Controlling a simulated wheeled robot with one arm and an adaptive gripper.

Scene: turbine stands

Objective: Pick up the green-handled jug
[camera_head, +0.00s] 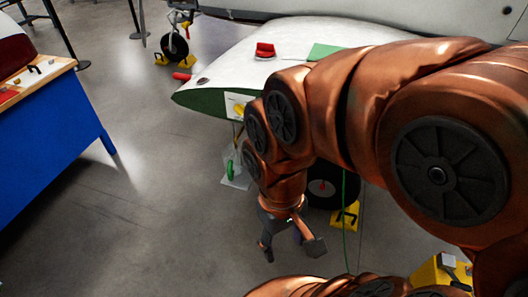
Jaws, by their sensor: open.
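A green curved piece that looks like the handle of the jug (231,168) shows just left of my arm, below the white wing. The rest of the jug is small and partly hidden by my arm, so its outline is unclear. My gripper (291,248) is open, with its fingers pointing down and nothing visible between them. In the picture it is below and to the right of the green handle, apart from it.
A white wing (225,68) with a green edge is above the jug. A black wheel (322,193) and yellow chock (345,217) are behind my arm. A blue workbench (50,135) stands at left. Grey floor (150,215) between is clear.

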